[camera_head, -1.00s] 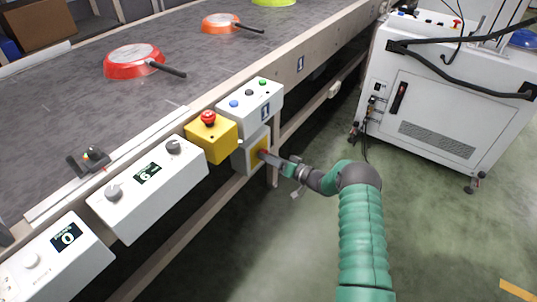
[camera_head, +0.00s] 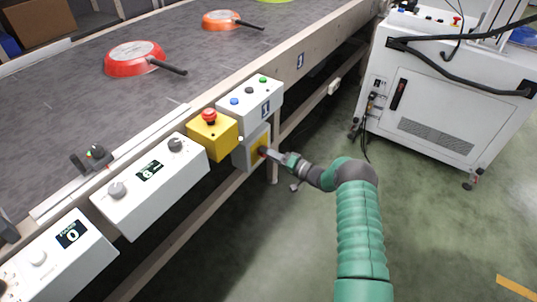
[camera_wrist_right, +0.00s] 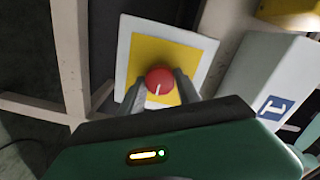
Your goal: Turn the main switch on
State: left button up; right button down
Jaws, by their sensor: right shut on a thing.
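The main switch is a red round knob (camera_wrist_right: 159,80) on a yellow plate (camera_wrist_right: 140,60) with a pale border. In the head view its box (camera_head: 250,150) hangs below the conveyor edge, under the white button box. My right gripper (camera_wrist_right: 162,86) has one finger on each side of the knob and is shut on it. A white mark on the knob points roughly downward in the wrist view. In the head view the right gripper (camera_head: 268,153) reaches the box from the right and hides much of the knob. My left gripper is not in view.
A yellow box with a red emergency button (camera_head: 208,117) and a white button box (camera_head: 262,98) sit just above. White display boxes (camera_head: 150,190) line the conveyor (camera_head: 60,120), which carries red (camera_head: 135,57) and orange pans. A white cabinet (camera_head: 440,110) stands right; floor between is clear.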

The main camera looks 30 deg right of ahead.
jog(key=shift+w+d+r, duration=0.1)
jog(key=shift+d+r, duration=0.05)
jog(key=shift+d, duration=0.15)
jog(key=c, duration=1.2)
grip_release()
jog(key=o, duration=0.3)
jog(key=shift+f, duration=0.25)
jog(key=shift+o, duration=0.2)
jog(key=p+v, duration=0.5)
jog(key=v, duration=1.1)
jog(key=shift+s+f, duration=0.15)
jog(key=shift+s, duration=0.3)
jog(key=shift+d, duration=0.1)
